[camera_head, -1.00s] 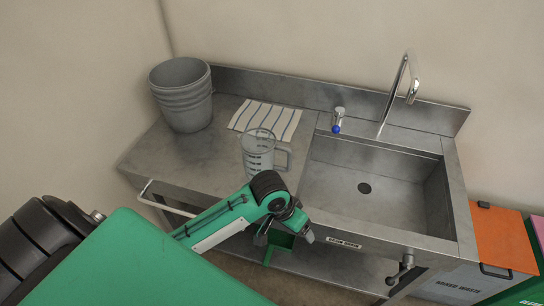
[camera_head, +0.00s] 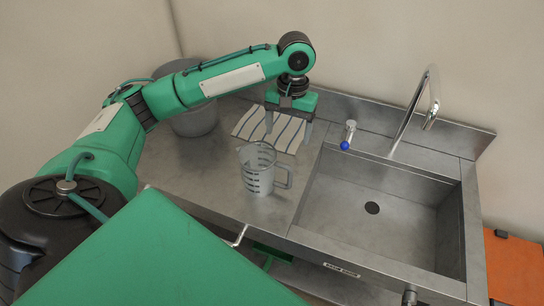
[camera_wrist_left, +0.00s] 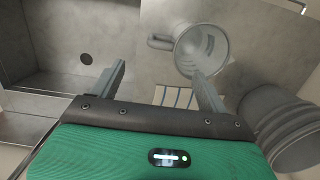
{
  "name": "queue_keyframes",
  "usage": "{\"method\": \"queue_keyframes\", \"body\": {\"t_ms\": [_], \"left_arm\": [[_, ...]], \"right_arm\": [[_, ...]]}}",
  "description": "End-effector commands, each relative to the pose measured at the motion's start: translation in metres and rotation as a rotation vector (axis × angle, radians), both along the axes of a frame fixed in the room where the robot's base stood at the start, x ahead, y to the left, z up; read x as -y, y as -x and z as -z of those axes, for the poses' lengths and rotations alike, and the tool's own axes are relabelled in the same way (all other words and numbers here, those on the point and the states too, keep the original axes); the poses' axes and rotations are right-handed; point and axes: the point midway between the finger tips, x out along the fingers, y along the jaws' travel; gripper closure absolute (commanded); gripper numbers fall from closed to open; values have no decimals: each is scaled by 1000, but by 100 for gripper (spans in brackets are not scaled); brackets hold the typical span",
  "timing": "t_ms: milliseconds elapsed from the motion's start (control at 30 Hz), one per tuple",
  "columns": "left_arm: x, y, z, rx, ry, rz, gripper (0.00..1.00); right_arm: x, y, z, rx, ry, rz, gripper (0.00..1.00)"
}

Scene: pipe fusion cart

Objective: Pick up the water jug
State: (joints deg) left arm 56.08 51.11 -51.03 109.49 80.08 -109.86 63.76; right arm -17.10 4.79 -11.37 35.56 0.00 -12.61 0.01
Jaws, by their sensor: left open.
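The water jug (camera_head: 258,178) is a clear, grey-looking measuring jug with dark markings and a handle on its right. It stands upright on the steel counter, left of the sink. My left gripper (camera_head: 288,128) is open and empty, pointing down behind the jug, above the striped cloth, apart from the jug. In the left wrist view the jug (camera_wrist_left: 207,52) shows from above, beyond the gripper's (camera_wrist_left: 158,70) right finger, with its handle to the left. My right gripper is not in view.
The striped cloth (camera_head: 250,121) lies behind the jug. Grey stacked buckets (camera_head: 196,122) stand at the back left, partly hidden by my left arm. The counter left of the jug is clear.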

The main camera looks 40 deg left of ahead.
Motion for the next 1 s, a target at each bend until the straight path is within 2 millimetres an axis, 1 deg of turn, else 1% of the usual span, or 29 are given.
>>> {"method": "queue_keyframes", "body": {"t_ms": [67,133,400,500,633,733,867,900,1000], "left_arm": [[-2,0,2,-6,-3,-10,22],[-3,2,10,-9,-3,-13,22],[-1,8,62,-8,-3,-12,22],[0,9,75,-7,-3,-12,22],[0,10,82,-5,-2,-11,22],[0,10,90,-7,-3,-11,22],[1,12,110,-8,-2,-10,22],[1,12,117,-7,-3,-10,22],[1,13,129,-6,-2,-10,22]], "right_arm": [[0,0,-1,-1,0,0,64],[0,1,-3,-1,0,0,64],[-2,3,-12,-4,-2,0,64],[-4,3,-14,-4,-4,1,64],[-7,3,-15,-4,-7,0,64],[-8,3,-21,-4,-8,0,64],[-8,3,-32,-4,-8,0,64],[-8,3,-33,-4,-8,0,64],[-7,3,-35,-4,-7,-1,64]]}}
